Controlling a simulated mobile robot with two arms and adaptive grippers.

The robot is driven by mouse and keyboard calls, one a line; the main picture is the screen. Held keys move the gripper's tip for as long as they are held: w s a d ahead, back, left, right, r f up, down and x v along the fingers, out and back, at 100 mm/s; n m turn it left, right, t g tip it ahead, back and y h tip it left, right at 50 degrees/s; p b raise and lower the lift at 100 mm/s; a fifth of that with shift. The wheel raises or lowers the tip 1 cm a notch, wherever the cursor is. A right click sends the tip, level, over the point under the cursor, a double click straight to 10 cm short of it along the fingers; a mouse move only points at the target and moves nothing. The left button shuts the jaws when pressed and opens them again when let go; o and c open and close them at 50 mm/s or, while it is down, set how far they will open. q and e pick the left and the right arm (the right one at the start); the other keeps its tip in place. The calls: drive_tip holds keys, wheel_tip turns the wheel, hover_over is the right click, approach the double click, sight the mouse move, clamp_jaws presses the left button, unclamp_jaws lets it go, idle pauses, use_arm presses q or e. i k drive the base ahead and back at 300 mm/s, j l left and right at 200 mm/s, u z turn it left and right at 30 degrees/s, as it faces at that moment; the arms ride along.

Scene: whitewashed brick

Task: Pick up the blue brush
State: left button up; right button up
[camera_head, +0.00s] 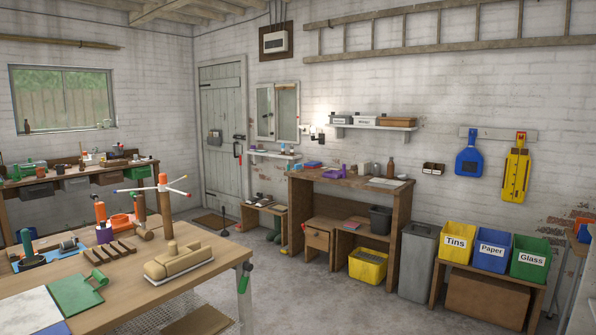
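A blue tool (468,157) with a short handle at the top and a broad flat body hangs on the back wall at the right, from a pale wooden rail (497,133). It is the only blue thing I see that could be the blue brush, but its shape is also like a dustpan; I cannot tell which at this distance. A longer yellow tool (515,175) hangs to its right, apart from it. Neither of my grippers is in view.
A workbench (190,285) with tools fills the near left. Below the rail stand bins labelled Tins (456,242), Paper (491,250) and Glass (529,258) on a low stand. A wooden desk (350,190) and grey bin (417,262) are left of them. The central floor (320,305) is clear.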

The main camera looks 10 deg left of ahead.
sight(298, 168)
drive_tip(key=i+j+u, duration=0.1)
drive_tip(key=i, duration=0.5)
drive_tip(key=i+j+u, duration=0.1)
drive_tip(key=i, duration=0.5)
drive_tip(key=i+l+z, duration=0.15)
drive_tip(key=i+z, duration=0.2)
drive_tip(key=i, duration=0.3)
drive_tip(key=i+z, duration=0.3)
drive_tip(key=i, duration=0.3)
drive_tip(key=i+j+z, duration=0.2)
drive_tip(key=i+z, duration=0.15)
drive_tip(key=i, duration=0.3)
drive_tip(key=i+j+u, duration=0.15)
drive_tip(key=i+u, duration=0.25)
drive_tip(key=i, duration=0.25)
drive_tip(key=i+u, duration=0.4)
drive_tip(key=i, duration=0.3)
drive_tip(key=i+l+u, duration=0.3)
drive_tip(key=i+u, duration=0.15)
drive_tip(key=i, duration=0.15)
